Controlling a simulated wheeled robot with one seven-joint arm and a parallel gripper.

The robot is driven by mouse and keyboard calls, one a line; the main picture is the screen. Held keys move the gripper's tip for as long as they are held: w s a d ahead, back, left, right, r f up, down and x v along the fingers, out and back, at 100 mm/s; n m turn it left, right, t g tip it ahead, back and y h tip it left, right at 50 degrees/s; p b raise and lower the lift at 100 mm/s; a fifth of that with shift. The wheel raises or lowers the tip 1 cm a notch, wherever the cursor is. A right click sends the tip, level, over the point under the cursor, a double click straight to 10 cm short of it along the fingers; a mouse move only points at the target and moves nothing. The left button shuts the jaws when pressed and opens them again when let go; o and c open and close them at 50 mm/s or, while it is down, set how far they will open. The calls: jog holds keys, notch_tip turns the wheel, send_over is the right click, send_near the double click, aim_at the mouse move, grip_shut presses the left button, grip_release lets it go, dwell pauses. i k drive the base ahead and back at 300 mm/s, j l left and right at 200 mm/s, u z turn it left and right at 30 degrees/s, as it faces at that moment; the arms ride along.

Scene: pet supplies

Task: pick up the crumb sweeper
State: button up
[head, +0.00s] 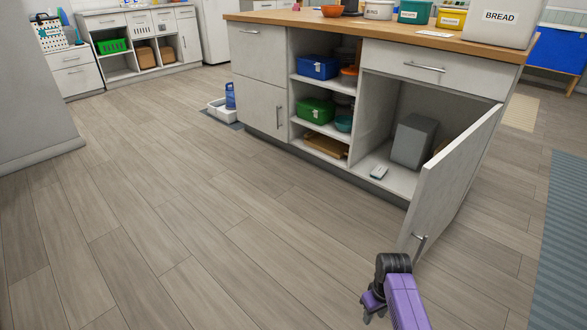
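A small flat pale and blue-grey object (379,172) lies on the floor of the open lower cabinet, near its front edge. It looks like the crumb sweeper, but it is too small to be sure. A grey box-like bin (414,141) stands behind it to the right. Part of my purple and black arm shows at the bottom right, in front of the open door and well apart from the object.
The cabinet door (450,180) stands open toward me, right of the opening. Shelves to the left hold a blue box (318,67) and a green box (316,110). A white tray (217,110) sits on the floor farther left. The wooden floor in front is clear.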

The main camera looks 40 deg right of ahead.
aim_at(380, 171)
jog(key=i+u, duration=0.25)
jog(key=i, duration=0.45)
jog(key=i+z, duration=0.15)
jog(key=i, duration=0.4)
jog(key=i+j+z, duration=0.1)
jog(key=i, duration=0.45)
jog(key=i+j+z, duration=0.15)
jog(key=i, duration=0.35)
jog(key=i+l+z, duration=0.1)
jog(key=i+z, duration=0.2)
jog(key=z, duration=0.15)
jog(key=i+z, duration=0.3)
jog(key=z, duration=0.15)
jog(key=i+j+z, duration=0.2)
jog(key=z, duration=0.25)
jog(key=i+j+z, duration=0.3)
jog(key=z, duration=0.15)
jog(key=i+l+z, duration=0.15)
jog(key=i+z, duration=0.65)
jog(key=i+l+u, duration=0.2)
jog(key=u, duration=0.2)
jog(key=i+l+u, duration=0.15)
jog(key=u, duration=0.25)
jog(key=l, duration=0.1)
